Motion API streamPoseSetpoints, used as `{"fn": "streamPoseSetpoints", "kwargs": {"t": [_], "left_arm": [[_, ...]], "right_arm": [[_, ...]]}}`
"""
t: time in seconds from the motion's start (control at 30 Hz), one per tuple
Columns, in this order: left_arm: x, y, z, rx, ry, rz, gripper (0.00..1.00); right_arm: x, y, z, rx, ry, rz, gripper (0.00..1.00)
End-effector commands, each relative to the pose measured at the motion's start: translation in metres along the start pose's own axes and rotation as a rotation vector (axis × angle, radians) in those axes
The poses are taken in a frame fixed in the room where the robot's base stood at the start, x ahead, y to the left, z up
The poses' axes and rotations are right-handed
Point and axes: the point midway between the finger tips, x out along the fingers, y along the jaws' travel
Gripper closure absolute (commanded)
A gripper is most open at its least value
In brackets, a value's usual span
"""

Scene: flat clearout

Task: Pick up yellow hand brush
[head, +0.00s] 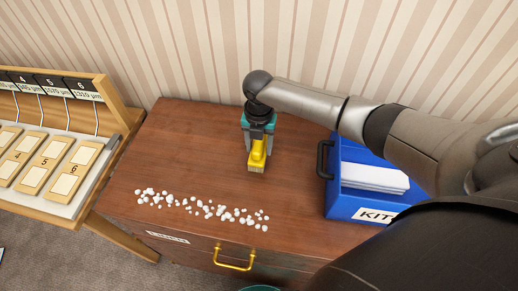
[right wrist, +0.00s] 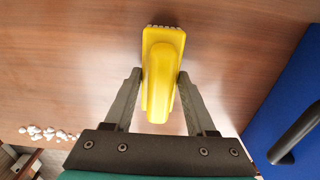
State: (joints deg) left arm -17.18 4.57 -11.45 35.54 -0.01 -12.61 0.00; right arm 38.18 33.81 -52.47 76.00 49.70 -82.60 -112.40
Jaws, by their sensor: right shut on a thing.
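The yellow hand brush (head: 257,153) is at my right gripper (head: 258,143) over the wooden cabinet top, near its middle. In the right wrist view the yellow hand brush (right wrist: 160,75) lies between the two fingers of my right gripper (right wrist: 160,85), which are shut on its handle. Pale bristles show at the brush's far end. I cannot tell whether the bristles touch the wood. My left gripper is not in view.
White crumbs (head: 205,208) lie across the front of the wooden cabinet top (head: 190,150). A blue crate (head: 350,205) with papers stands at the right, its black handle (head: 323,158) facing the brush. A wooden display rack (head: 105,90) is at the left.

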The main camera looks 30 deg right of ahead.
Motion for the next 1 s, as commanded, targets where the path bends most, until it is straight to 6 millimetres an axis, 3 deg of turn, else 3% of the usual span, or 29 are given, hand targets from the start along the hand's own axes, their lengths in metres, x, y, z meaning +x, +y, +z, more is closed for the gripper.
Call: {"fn": "streamPoseSetpoints", "kwargs": {"t": [0.2,0.47,0.63,0.77,1.0], "left_arm": [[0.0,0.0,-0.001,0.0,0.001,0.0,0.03],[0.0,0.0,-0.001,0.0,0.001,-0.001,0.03],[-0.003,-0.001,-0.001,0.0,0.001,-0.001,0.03],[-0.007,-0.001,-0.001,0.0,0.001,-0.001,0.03],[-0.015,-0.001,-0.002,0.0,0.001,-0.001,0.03]], "right_arm": [[0.0,0.0,0.0,0.0,-0.001,0.0,1.0],[-0.002,0.0,0.001,0.0,-0.001,0.001,1.0],[-0.012,0.0,0.001,0.0,-0.002,0.002,1.0],[-0.031,0.001,0.001,-0.001,-0.003,0.003,1.0],[-0.091,0.001,0.002,-0.001,-0.006,0.004,1.0]]}}
